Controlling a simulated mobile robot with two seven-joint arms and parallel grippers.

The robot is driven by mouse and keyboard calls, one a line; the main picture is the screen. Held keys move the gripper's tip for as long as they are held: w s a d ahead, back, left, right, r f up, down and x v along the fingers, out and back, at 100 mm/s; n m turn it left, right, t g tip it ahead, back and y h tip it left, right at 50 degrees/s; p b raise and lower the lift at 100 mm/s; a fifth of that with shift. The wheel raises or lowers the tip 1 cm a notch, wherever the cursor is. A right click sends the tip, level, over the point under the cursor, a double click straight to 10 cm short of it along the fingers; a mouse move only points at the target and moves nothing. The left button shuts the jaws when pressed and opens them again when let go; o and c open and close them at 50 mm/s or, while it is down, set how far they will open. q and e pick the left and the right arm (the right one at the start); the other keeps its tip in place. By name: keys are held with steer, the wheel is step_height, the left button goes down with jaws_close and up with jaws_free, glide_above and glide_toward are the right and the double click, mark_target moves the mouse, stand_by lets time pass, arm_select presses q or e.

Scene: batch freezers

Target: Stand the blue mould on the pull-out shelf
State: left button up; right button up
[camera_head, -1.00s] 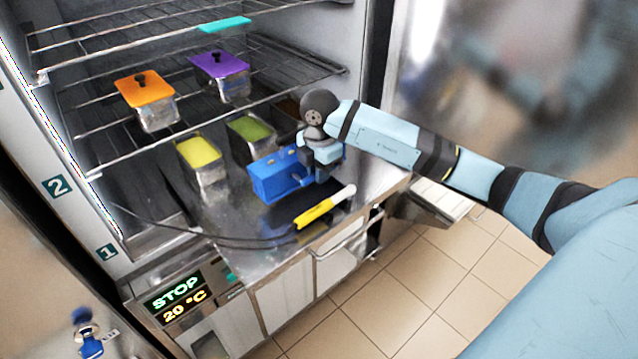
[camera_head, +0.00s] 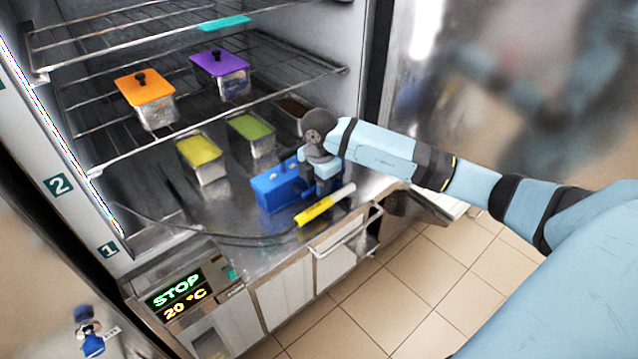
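The blue mould (camera_head: 275,190) is a block-like piece with small light marks on top. It is upright, low over or on the steel surface (camera_head: 225,212) in front of the freezer; I cannot tell if it touches. My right gripper (camera_head: 322,182) is at the mould's right end and appears shut on it; its fingertips are partly hidden. A metal ledge (camera_head: 432,207) juts out to the right below my forearm; I cannot tell if this or the steel surface is the pull-out shelf. My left gripper is not in view.
A yellow-handled tool with a pale end (camera_head: 325,205) lies just in front of the mould. Yellow (camera_head: 200,152) and green (camera_head: 250,128) filled tubs stand behind. Orange-lidded (camera_head: 145,88) and purple-lidded (camera_head: 220,64) tubs sit on a wire rack. A dark cable crosses the front left.

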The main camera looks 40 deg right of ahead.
step_height(320, 180, up, 12)
steer(key=b, duration=0.1)
steer(key=shift+b, duration=0.3)
steer(key=shift+r, duration=0.1)
stand_by(0.4)
